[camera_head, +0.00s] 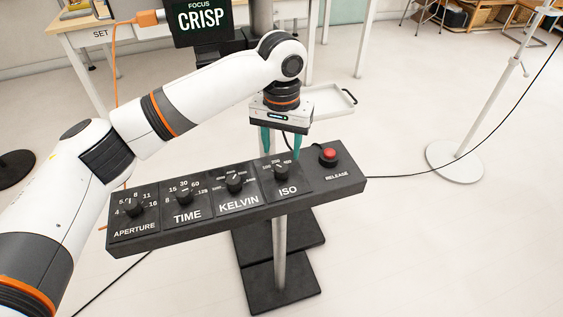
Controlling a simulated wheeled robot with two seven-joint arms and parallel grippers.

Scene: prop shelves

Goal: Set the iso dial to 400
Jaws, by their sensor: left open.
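A dark control panel on a grey post stands in front of me in the head view. It carries labelled black knobs for aperture, time and kelvin, plus the ISO dial (281,173) towards the right. The ISO dial's printed numbers are too small to read, so its setting cannot be told. My left gripper (281,148) points down just behind and above the ISO dial, with its two teal fingers spread apart and nothing seen between them. The fingertips reach near the panel's back edge; contact cannot be told. My right gripper is not in view.
A red release button (328,155) sits right of the ISO dial. A screen reading "FOCUS CRISP" (201,20) stands behind my left arm. A white tray (327,101) is behind the panel. A stand with a round base (454,161) is at right, with a cable crossing.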

